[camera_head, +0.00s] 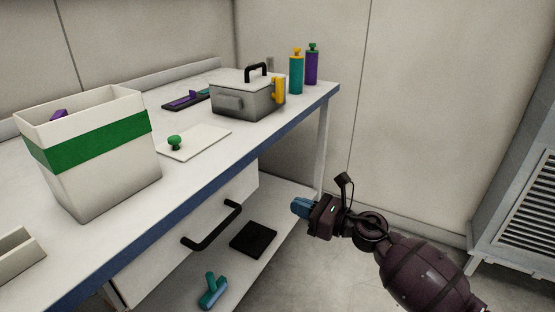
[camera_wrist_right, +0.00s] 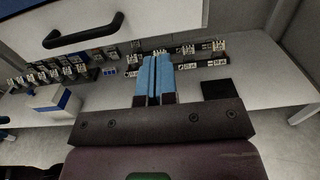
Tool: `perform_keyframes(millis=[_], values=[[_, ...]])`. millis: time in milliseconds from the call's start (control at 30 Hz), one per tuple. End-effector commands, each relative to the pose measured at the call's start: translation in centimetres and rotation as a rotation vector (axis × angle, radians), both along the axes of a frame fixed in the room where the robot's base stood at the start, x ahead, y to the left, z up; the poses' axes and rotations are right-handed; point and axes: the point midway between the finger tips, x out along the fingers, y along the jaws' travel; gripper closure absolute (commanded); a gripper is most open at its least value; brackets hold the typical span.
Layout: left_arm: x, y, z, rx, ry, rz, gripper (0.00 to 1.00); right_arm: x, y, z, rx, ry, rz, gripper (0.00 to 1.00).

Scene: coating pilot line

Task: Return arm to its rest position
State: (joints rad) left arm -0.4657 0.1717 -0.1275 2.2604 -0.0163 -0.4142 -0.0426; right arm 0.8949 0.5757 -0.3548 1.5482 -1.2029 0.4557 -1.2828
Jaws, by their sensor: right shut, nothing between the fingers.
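My right arm reaches in from the lower right in the head view. Its gripper (camera_head: 299,207) has blue fingers and hangs in free air to the right of the workbench (camera_head: 222,165), in front of the lower shelf. In the right wrist view the two blue fingers (camera_wrist_right: 155,75) lie side by side, shut, with nothing between them. The drawer (camera_wrist_right: 155,18) with its black handle is ahead of the fingers there.
On the bench stand a white bin (camera_head: 95,185) with a green band, a grey lidded box (camera_head: 240,98), and teal (camera_head: 296,76) and purple (camera_head: 312,68) bottles. The drawer handle (camera_head: 212,226) sticks out left of my gripper. A black square (camera_head: 254,239) lies on the lower shelf. A louvred cabinet (camera_head: 525,205) stands right.

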Motion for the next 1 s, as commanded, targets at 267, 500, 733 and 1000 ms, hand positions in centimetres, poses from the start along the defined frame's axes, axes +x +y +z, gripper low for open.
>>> perform_keyframes(millis=[267, 500, 733, 1000], values=[[-0.1, 0.0, 0.0, -0.001, 0.001, 0.001, 0.54, -4.6, -1.1, -3.8, 0.275, 0.266, -0.084, 1.0], [-0.1, 0.0, 0.1, -0.001, 0.0, 0.001, 0.54, -11.3, -4.1, -8.4, 0.712, 0.665, -0.248, 1.0], [0.0, 0.0, 0.1, 0.0, -0.001, 0.001, 0.54, -18.2, -7.7, -12.3, 1.14, 1.014, -0.433, 1.0], [0.0, -0.1, 0.1, -0.002, -0.003, 0.001, 0.54, -27.5, -12.0, -16.1, 1.667, 1.349, -0.685, 1.0]])
